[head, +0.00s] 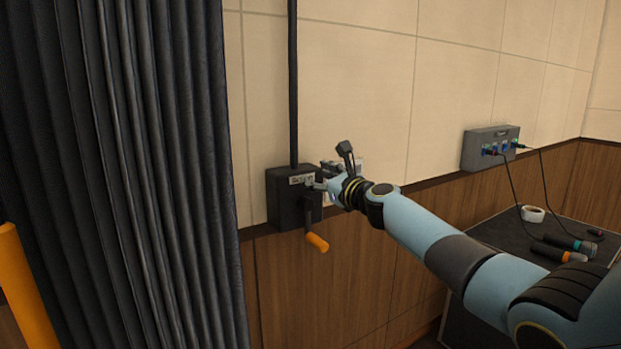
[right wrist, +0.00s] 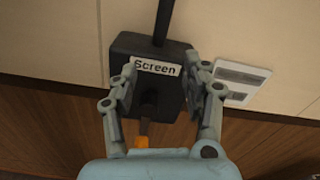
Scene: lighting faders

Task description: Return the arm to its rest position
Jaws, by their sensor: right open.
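My right arm (head: 425,230) reaches in from the lower right of the head view, stretched toward the wall. Its gripper (head: 322,186) is in front of a black box (head: 282,204) on the wall. In the right wrist view the gripper (right wrist: 168,90) has its two fingers spread apart with nothing between them. The black box (right wrist: 130,50) lies beyond the fingers and bears a white label (right wrist: 156,68) reading "Screen". A crank with an orange handle (head: 317,242) hangs below the box front; its orange part (right wrist: 141,142) shows just past my wrist. My left gripper is not in view.
A dark curtain (head: 150,180) hangs at left, beside an orange post (head: 22,285). A white wall plate (right wrist: 240,80) is right of the box. A grey connector box (head: 480,150) with cables is farther right. A black table (head: 495,230) holds microphones (head: 560,254) and a tape roll (head: 532,213).

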